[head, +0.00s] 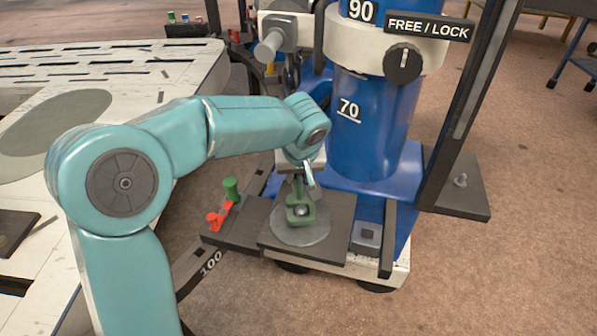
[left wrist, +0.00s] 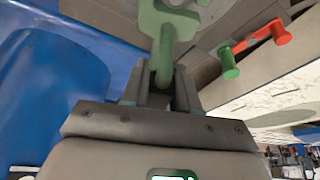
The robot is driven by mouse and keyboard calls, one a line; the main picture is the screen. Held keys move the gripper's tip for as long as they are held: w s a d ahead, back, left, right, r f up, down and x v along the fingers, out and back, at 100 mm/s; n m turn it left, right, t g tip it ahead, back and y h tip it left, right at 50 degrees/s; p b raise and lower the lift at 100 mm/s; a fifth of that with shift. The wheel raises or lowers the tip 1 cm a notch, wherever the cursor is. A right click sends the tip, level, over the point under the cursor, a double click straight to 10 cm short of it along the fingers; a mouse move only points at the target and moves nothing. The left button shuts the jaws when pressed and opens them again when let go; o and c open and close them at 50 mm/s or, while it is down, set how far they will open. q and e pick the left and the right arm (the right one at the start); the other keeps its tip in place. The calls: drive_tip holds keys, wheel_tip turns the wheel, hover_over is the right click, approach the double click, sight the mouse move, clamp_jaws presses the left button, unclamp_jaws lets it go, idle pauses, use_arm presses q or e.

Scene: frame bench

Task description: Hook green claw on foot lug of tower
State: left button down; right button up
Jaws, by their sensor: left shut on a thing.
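My left gripper (head: 299,174) is shut on the stem of the green claw (head: 294,215) and points down at the foot of the blue tower (head: 375,135). The claw is low over a round grey disc (head: 301,239) on a dark plate. A small shiny knob (head: 302,211) shows within the claw's outline; it may be the foot lug, and I cannot tell whether the claw is hooked on it. In the left wrist view the claw (left wrist: 165,32) stands out from between the fingers (left wrist: 160,92), its far end cut off by the top edge. My right gripper is not in view.
A green spool-like peg (head: 232,189) and a red one (head: 215,220) stand left of the disc. A grey block (head: 367,236) and dark upright bar are at its right. A dark post (head: 470,105) rises farther right. A pale slotted bench (head: 190,62) is at left.

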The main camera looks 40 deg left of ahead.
use_arm(q)
drive_tip(key=shift+f, duration=0.5)
drive_tip(key=c, duration=0.8)
unclamp_jaws()
drive_tip(key=p+v, duration=0.6)
drive_tip(key=v, duration=1)
drive_tip(key=shift+s+d+r, duration=0.1)
drive_tip(key=shift+d+r, duration=0.05)
